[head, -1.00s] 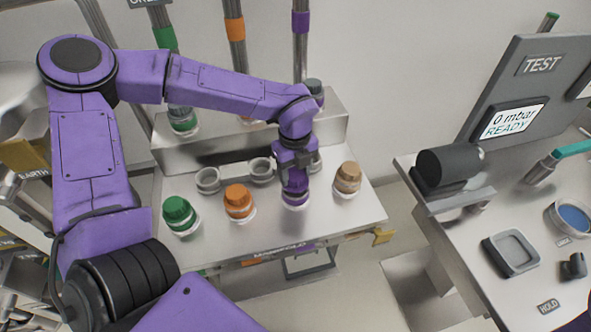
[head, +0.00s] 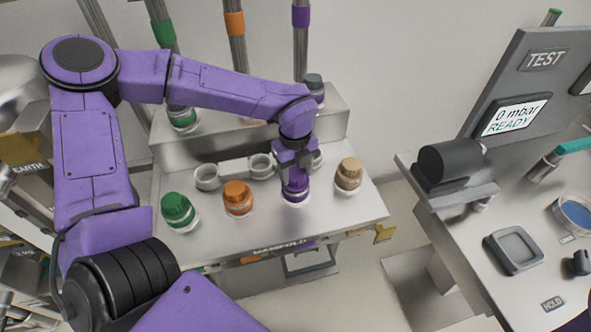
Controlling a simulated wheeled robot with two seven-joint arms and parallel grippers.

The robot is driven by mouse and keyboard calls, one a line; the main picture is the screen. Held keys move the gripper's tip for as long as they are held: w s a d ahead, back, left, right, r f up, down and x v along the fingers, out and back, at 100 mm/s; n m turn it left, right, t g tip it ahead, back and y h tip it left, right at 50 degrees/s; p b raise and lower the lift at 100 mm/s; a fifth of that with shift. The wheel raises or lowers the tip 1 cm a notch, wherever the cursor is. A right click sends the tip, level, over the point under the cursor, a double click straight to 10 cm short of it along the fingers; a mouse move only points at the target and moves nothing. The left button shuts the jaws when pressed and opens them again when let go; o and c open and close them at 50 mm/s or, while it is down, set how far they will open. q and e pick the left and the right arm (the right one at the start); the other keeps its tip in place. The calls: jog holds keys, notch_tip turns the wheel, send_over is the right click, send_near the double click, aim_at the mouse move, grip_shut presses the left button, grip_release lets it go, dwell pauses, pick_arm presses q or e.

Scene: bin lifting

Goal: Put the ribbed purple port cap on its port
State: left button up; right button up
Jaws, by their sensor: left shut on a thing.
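The ribbed purple cap (head: 296,188) is at the front row of the manifold, between the orange cap (head: 238,198) and the tan cap (head: 348,174). It looks upright over a white port ring (head: 296,201); whether it is fully seated I cannot tell. My left gripper (head: 295,171) reaches down from above and is shut on the purple cap, hiding its top. My right gripper is out of view.
A green cap (head: 178,210) sits at the left of the same row. Grey cups (head: 207,177) stand behind, below pipes with coloured bands. A test bench (head: 470,215) with a screen reading "0 mbar READY" (head: 514,117) is at right.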

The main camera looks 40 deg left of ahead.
pick_arm(q)
jog(key=shift+f, duration=0.3)
dwell(0.5)
jog(key=o, duration=1.3)
jog(key=shift+o, duration=0.2)
notch_tip(320, 180, up, 10)
jog(key=shift+f+b, duration=0.15)
jog(key=shift+b, duration=0.85)
jog(key=shift+r, duration=0.4)
